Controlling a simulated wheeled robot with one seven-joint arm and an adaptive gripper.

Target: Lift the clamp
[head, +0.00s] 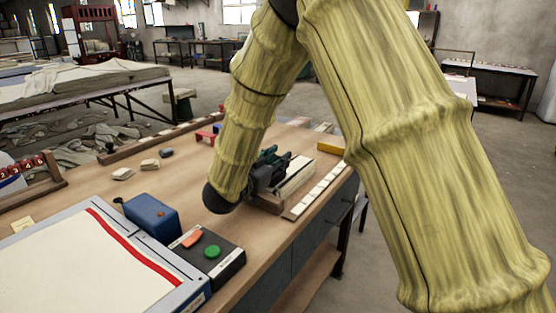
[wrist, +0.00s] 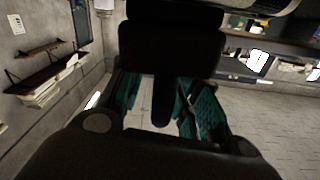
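My gripper (head: 270,160) is dark with green finger pads. In the head view it is near the table's right edge, beside a pale wooden block (head: 296,178); I cannot tell whether they touch. In the wrist view my gripper (wrist: 160,108) has its two teal-padded fingers apart, with only floor and wall seen between them. I cannot identify a clamp for certain. A small red piece (head: 205,136) lies on the table beyond my arm, but its shape is too small to make out. My arm hides part of the tabletop.
The wooden table (head: 85,190) holds a blue box (head: 152,214), a black button box (head: 225,262) with orange and green buttons, a white board (head: 75,270), a yellow block (head: 331,147) and small pale pieces (head: 150,164). Bare wood lies left of my gripper.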

